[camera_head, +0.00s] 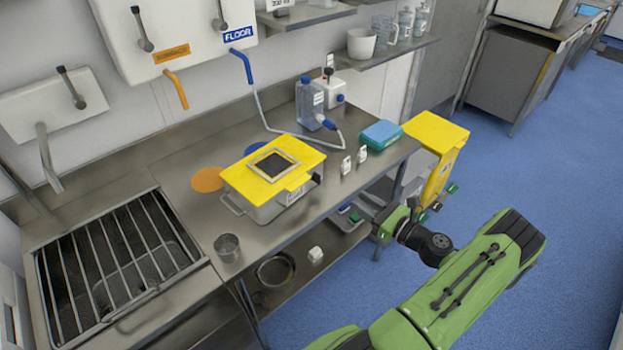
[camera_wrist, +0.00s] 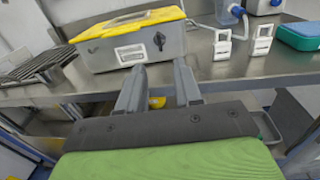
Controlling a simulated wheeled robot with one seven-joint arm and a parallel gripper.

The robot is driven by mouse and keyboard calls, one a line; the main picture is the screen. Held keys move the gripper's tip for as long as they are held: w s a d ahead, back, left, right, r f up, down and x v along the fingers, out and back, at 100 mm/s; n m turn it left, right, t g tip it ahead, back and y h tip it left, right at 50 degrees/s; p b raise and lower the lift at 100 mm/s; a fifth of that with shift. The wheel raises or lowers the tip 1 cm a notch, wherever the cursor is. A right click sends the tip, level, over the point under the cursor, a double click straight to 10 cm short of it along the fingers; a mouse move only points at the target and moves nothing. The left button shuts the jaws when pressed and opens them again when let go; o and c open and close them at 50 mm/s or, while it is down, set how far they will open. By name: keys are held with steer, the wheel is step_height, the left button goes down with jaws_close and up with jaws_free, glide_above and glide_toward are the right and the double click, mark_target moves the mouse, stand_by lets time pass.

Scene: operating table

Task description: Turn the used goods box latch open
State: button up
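The used goods box (camera_head: 262,208) is a grey metal box with a yellow lid (camera_head: 250,184) on the steel table. In the wrist view the box (camera_wrist: 105,55) stands ahead, its front side facing me. Its black latch (camera_wrist: 159,41) is on that front, right of a white label, and looks tilted rather than level. My gripper (camera_wrist: 159,68) is open and empty, with its two fingers apart below and short of the latch. A gap shows between the fingertips and the box. In the head view my arm reaches in from the lower right; the fingers are hard to make out.
Two small white labelled items (camera_wrist: 222,45) stand right of the box, with a teal box (camera_head: 382,134) beyond. The table edge lies just under the fingers. A metal cup (camera_head: 228,247) and a barred sink (camera_head: 120,260) are left. A yellow bin (camera_head: 440,150) stands right.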

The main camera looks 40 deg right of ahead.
mark_target(317, 179)
steer(key=w, duration=0.4)
steer(key=w+a, duration=0.1)
steer(key=w, duration=0.4)
steer(key=w+a, duration=0.1)
steer(key=w, duration=0.4)
steer(key=shift+w+b, duration=0.2)
steer(key=shift+b, duration=0.2)
jaws_close()
